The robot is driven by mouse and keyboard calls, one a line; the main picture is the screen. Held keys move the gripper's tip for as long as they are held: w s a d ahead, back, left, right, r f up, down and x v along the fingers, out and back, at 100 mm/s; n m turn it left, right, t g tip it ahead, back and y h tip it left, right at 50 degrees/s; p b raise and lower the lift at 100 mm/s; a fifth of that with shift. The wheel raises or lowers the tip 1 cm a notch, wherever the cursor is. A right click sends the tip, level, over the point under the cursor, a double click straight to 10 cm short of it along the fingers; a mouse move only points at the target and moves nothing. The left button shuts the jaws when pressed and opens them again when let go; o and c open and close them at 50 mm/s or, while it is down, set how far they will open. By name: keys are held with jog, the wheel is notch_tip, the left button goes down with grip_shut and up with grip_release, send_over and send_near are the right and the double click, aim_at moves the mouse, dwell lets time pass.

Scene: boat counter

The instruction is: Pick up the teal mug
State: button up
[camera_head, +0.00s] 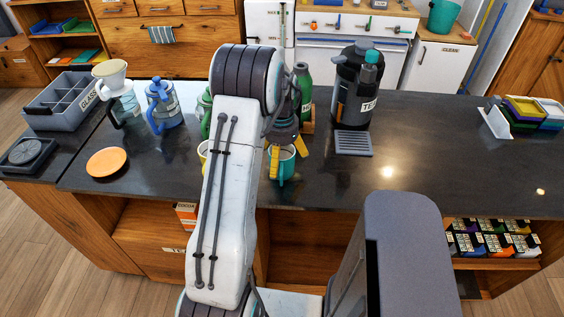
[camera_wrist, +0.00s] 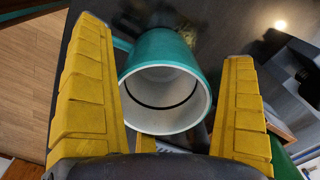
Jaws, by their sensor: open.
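The teal mug (camera_head: 287,163) stands on the dark counter near its front edge, partly hidden by my gripper and arm in the head view. In the wrist view the teal mug (camera_wrist: 164,86) shows its white, empty-looking inside, with its handle toward the upper left. My gripper (camera_head: 286,160) is over the mug, pointing down. In the wrist view the yellow fingers of my gripper (camera_wrist: 175,110) are spread, one on each side of the mug. A gap shows on the right side; I cannot tell whether the left finger touches it.
A yellow mug (camera_head: 203,152) stands close to the left, mostly behind my arm. A green bottle (camera_head: 304,88) and a large dark dispenser (camera_head: 356,85) stand behind. A blue pitcher (camera_head: 163,106) and an orange disc (camera_head: 107,162) are at left. The counter's right side is mostly clear.

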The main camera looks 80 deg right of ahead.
jog(key=shift+f, duration=0.35)
jog(key=shift+c, duration=0.4)
jog(key=c, duration=1.2)
